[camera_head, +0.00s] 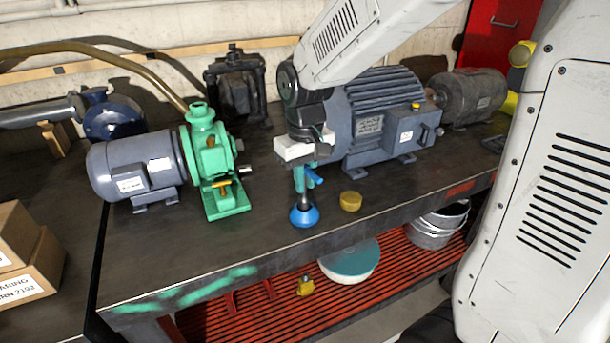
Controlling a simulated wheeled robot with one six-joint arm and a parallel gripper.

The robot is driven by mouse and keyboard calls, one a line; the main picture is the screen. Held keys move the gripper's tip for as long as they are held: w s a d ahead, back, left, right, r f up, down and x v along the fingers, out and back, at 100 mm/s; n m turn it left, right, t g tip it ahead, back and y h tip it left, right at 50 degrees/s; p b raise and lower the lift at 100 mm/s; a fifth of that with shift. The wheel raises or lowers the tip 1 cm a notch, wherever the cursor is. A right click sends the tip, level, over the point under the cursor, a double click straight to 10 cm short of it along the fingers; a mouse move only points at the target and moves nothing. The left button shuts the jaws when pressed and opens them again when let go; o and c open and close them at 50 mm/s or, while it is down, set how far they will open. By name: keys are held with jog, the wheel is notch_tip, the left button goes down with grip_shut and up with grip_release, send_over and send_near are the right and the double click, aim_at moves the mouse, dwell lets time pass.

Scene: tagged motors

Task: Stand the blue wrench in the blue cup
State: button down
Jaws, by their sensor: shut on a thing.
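The blue cup (304,216) stands on the dark bench top near its front edge, left of a small brass-coloured cylinder. My gripper (307,170) is just above the cup, pointing down, and is shut on the blue wrench (315,178). The wrench's blue part shows beside the fingers. A thin grey shaft (304,199) runs down from the gripper to the cup's mouth. Its lower end is hidden at the cup, so I cannot tell how deep it goes. The fingers hide part of the wrench.
A green pump with a grey motor (135,168) stands to the left. A large blue-grey motor (380,120) is close behind my gripper. The brass-coloured cylinder (350,201) sits right of the cup. Cardboard boxes (30,265) are at far left. The bench front between pump and cup is clear.

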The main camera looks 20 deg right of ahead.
jog(key=shift+f, duration=1.25)
jog(key=c, duration=1.3)
grip_release()
jog(key=shift+r, duration=3)
jog(key=shift+r, duration=3.9)
